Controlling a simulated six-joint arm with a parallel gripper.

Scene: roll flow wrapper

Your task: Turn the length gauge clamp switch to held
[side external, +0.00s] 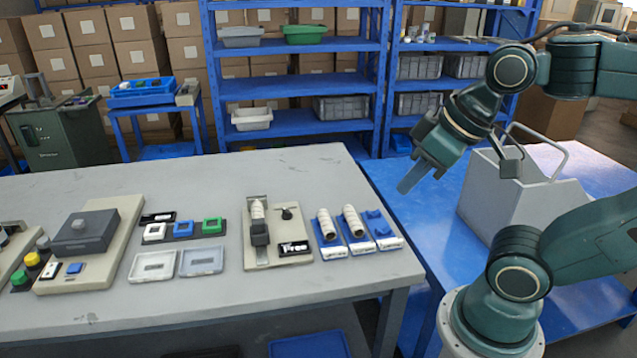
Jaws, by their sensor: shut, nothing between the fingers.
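The length gauge (289,229) is a beige plate lying on the grey table. A pale roll (257,211) stands in a slotted metal track on it, with a dark block (259,235) just in front. The clamp switch (286,213) is a small dark knob at the plate's upper right. A black display (293,248) below it reads "Free". My gripper (408,184) is shut and empty, up in the air to the right of the table, well apart from the gauge, with its fingers pointing down and left.
Right of the gauge, blue and white holders (362,247) carry two pale rolls; one holder is empty. Left are two clear trays (202,261) and white, blue and green square pieces (184,229). A grey bin (515,190) stands on the blue table at right.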

